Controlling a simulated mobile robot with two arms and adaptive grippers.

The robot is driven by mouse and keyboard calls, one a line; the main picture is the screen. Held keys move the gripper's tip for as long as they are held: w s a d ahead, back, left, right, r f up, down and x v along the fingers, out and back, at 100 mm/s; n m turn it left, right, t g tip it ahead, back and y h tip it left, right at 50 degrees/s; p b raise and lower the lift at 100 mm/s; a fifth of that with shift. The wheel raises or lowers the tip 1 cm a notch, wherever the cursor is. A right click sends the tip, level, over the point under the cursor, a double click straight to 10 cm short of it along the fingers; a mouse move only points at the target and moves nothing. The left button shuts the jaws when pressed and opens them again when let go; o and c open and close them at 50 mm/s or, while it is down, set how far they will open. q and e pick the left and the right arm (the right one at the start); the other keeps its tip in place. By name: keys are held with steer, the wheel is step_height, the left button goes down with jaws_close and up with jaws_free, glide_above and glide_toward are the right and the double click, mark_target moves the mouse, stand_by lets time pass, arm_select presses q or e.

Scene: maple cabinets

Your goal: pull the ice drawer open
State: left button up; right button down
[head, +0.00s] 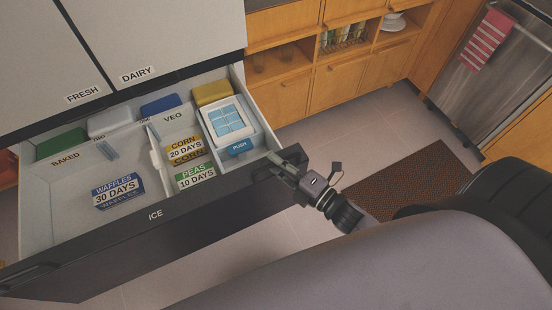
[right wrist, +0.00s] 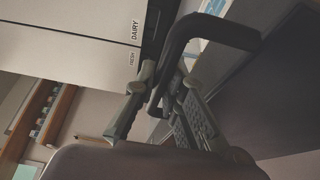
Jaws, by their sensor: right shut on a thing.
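The ice drawer (head: 110,244), dark-fronted and marked ICE, stands pulled out below the FRESH and DAIRY doors, its light inside showing. Its dark bar handle (right wrist: 222,30) runs across the top of the right wrist view. My right gripper (head: 283,164) is at the right end of the drawer front, shut on the handle. In the right wrist view its fingers (right wrist: 163,98) lie on either side of the handle's end; the exact contact is partly hidden. My left gripper is not in view.
The drawer holds a light blue pack in a white tray (head: 247,132), coloured boxes along the back, and WAFFLES, CORN and PEAS labels. Wooden cabinets (head: 340,85) stand behind. A brown mat (head: 410,185) lies on the floor at right, before a steel appliance (head: 500,75) with a striped towel.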

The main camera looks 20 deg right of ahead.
steer(key=c, duration=1.6)
jaws_free()
steer(key=shift+c, duration=0.2)
steer(key=shift+s, duration=0.1)
steer(key=v, duration=1.2)
